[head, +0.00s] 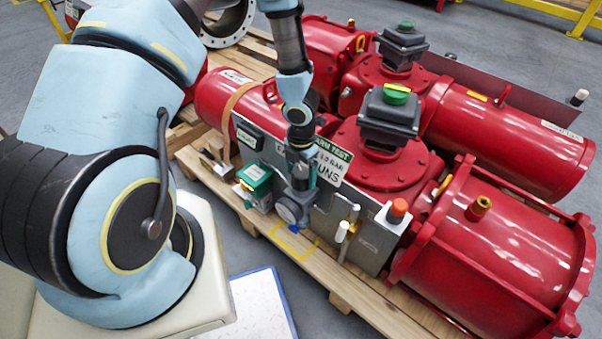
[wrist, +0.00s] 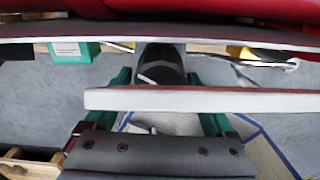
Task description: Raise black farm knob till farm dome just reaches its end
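A black, rounded, knob-like part (wrist: 160,62) shows in the wrist view, partly hidden by a pale bar crossing in front. The teal fingers of my gripper (wrist: 160,82) stand apart on either side of it; I see no clear contact. In the head view my gripper (head: 301,182) points down at the front of the grey panel, above a round gauge (head: 288,210), and hides the knob there. A sign ending in "ARM TEST" (head: 333,160) is behind it. An orange-red dome (head: 398,207) tops a silver block at right. I cannot tell which dome is the farm dome.
A green box (head: 255,180) sits left of my gripper; it also shows in the wrist view (wrist: 74,52). White-capped stems (head: 343,231) stand to the right. Large red actuators (head: 500,250) lie behind on a wooden pallet (head: 240,207). Grey floor is in front.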

